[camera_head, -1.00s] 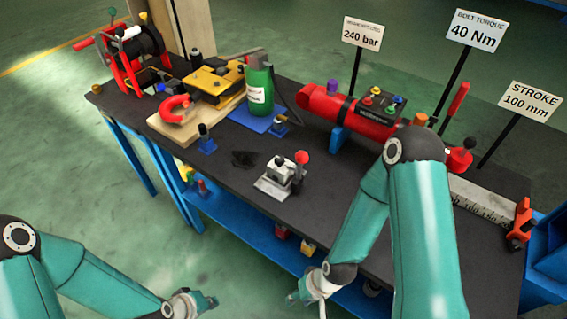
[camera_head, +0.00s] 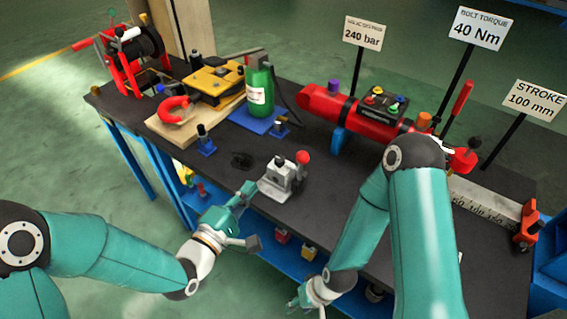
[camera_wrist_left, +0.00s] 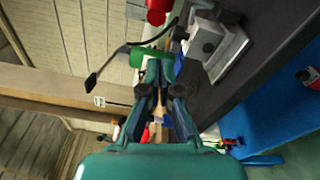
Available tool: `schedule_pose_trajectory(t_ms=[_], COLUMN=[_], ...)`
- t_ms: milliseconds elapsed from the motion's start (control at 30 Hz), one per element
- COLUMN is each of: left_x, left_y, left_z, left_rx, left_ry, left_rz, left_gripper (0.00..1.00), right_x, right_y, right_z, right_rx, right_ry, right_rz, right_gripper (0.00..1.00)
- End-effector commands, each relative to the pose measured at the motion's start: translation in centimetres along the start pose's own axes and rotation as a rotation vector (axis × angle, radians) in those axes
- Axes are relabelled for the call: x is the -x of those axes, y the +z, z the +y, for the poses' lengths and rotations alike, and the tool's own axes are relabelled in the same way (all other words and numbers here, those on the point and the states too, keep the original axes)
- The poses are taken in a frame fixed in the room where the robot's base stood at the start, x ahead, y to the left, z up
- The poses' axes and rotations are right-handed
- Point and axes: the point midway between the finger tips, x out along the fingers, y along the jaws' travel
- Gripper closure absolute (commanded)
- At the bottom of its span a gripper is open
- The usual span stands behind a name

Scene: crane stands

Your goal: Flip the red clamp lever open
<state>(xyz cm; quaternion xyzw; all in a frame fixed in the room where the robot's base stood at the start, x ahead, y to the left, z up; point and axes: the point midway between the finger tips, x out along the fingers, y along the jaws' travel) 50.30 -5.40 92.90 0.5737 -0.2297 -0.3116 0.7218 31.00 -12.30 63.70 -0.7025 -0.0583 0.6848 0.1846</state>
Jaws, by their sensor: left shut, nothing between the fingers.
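The toggle clamp (camera_head: 277,181) is a grey metal piece on a light base near the front middle of the table. Its lever ends in a red ball knob (camera_head: 303,157) and stands raised at the clamp's right side. My left gripper (camera_head: 247,188) is shut and empty, just left of the clamp at the table's front edge; I cannot tell whether they touch. In the left wrist view the clamp (camera_wrist_left: 213,42) is right of the fingertips and the red knob (camera_wrist_left: 157,12) is above them. My right gripper (camera_head: 298,300) is low in front of the table, its fingers too small to read.
The dark table (camera_head: 330,215) also holds a green bottle (camera_head: 260,88), a red cylinder (camera_head: 365,117), a yellow block (camera_head: 212,82) and a small blue stand (camera_head: 206,145) left of the clamp. A blue shelf (camera_head: 262,215) runs below.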

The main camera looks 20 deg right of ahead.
Motion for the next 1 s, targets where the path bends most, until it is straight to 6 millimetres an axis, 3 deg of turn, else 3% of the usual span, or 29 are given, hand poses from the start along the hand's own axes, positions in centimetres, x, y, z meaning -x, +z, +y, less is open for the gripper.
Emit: schedule_pose_trajectory(t_ms=[267, 700, 800, 1000], left_x=[-1.9, -10.3, -10.5, -10.9], left_y=[0.0, 0.1, 2.0, 3.5], left_z=[0.1, 0.1, 0.1, 0.0], left_rx=[0.0, -0.001, 0.0, -0.001], left_ry=[-0.002, -0.002, -0.005, -0.004], left_rz=[0.001, 0.001, -0.002, 0.002], left_gripper=[1.0, 1.0, 1.0, 1.0], right_x=[0.6, 2.9, 3.6, 4.2], right_y=[0.0, 0.0, 0.0, 0.0], right_z=[-0.2, -1.1, -1.3, -1.5], right_rx=[0.0, 0.0, 0.0, 0.0], right_ry=[0.0, 0.0, 0.0, 0.0], right_rz=[0.0, 0.0, 0.0, 0.0], right_gripper=[0.6, 0.6, 0.6, 0.6])
